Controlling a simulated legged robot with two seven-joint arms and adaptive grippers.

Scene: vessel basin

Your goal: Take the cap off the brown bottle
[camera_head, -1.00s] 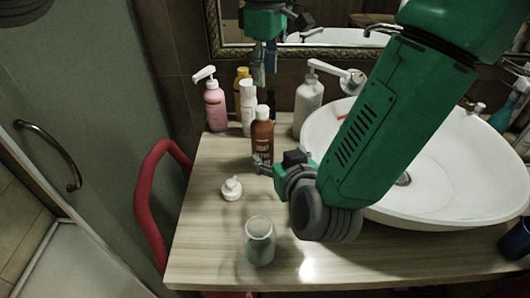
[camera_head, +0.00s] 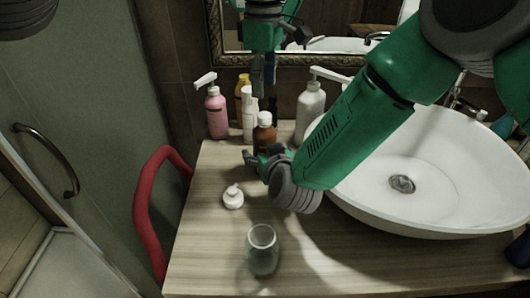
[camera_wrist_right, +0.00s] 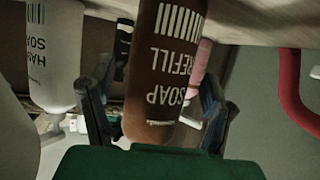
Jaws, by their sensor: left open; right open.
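The brown bottle (camera_head: 264,137) stands upright on the counter with its white cap (camera_head: 265,118) on. In the right wrist view the brown bottle (camera_wrist_right: 165,60) appears upside down, with its soap refill label showing; its cap is out of sight there. My right gripper (camera_head: 254,161) is low at the front of the bottle. In its wrist view its open fingers (camera_wrist_right: 155,105) are on either side of the bottle, with gaps showing. My left gripper (camera_head: 264,86) hangs open and empty above the cap, pointing down.
A pink pump bottle (camera_head: 216,115), a yellow bottle (camera_head: 243,88), a slim white bottle (camera_head: 249,116) and a white pump bottle (camera_head: 309,106) stand close by. A loose pump top (camera_head: 233,198) and glass jar (camera_head: 263,252) are in front. The basin (camera_head: 440,205) is right.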

